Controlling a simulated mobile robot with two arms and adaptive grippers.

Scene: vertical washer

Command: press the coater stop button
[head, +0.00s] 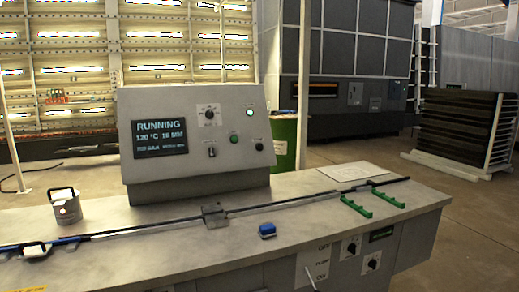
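The control panel (195,165) stands on the grey counter left of the middle, its sloped face toward me. Its dark screen (159,138) reads RUNNING, with smaller lines of figures below. Right of the screen are a rotary knob (209,113), a lit green lamp (250,112), a small dark switch (212,152), a green button (233,167) and a dark round button (259,146). Their labels are too small to read, so I cannot tell which is the stop button. Neither of my grippers is in view.
The counter (330,210) carries a grey mug-like container (65,206), a blue block (267,230), green brackets (356,206), a white sheet (352,172) and a long dark rail. More knobs (372,261) are on its front. The space before the panel is mostly low and clear.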

